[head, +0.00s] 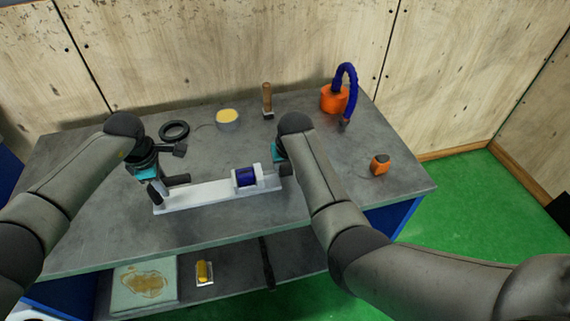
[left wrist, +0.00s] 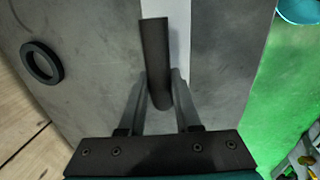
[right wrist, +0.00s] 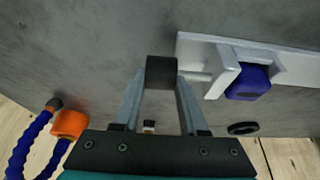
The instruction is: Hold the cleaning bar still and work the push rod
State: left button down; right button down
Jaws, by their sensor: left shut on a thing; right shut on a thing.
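A white base strip (head: 195,194) lies on the grey table and carries a white bracket with a blue cylinder (head: 246,177) at its right end. My left gripper (head: 162,183) is shut on a dark round bar, apparently the cleaning bar (left wrist: 155,50), which shows between its fingers above the white strip. My right gripper (right wrist: 160,82) is shut on a black knob at the strip's right end, apparently the end of the push rod (right wrist: 161,70). A short white shaft runs from the knob towards the bracket. The blue cylinder also shows in the right wrist view (right wrist: 248,83).
Behind the strip are a black ring (head: 174,138), a round tin with a yellow top (head: 227,118), a wooden-handled tool (head: 267,98) and an orange pot with a blue hose (head: 334,98). A small orange object (head: 380,165) lies at right. The table's front is clear.

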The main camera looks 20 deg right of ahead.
jog(key=shift+a, duration=0.1)
jog(key=shift+a, duration=1.55)
jog(key=shift+c, duration=2.2)
grip_release()
